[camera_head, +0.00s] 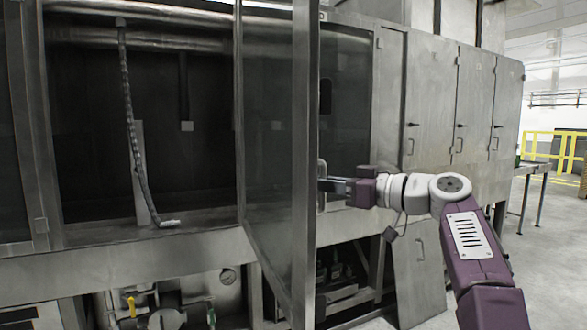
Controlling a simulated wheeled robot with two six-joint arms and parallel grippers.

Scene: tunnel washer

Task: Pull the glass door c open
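A metal-framed glass door (275,150), which I take to be door c, stands swung out from the washer's front. Its free edge is towards me, and the dark chamber shows to its left. The door's upright handle (322,170) is on the right face of its frame. My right gripper (328,185) is at this handle, with its fingers closed about it at mid-height; the fingertips are partly hidden by the handle. My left gripper is not in view.
A hose (130,120) hangs inside the open chamber (90,130). Closed metal cabinet doors (432,100) with small handles stand to the right. Pipes and a gauge (227,276) sit below the chamber. Free floor (550,240) shows at the far right.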

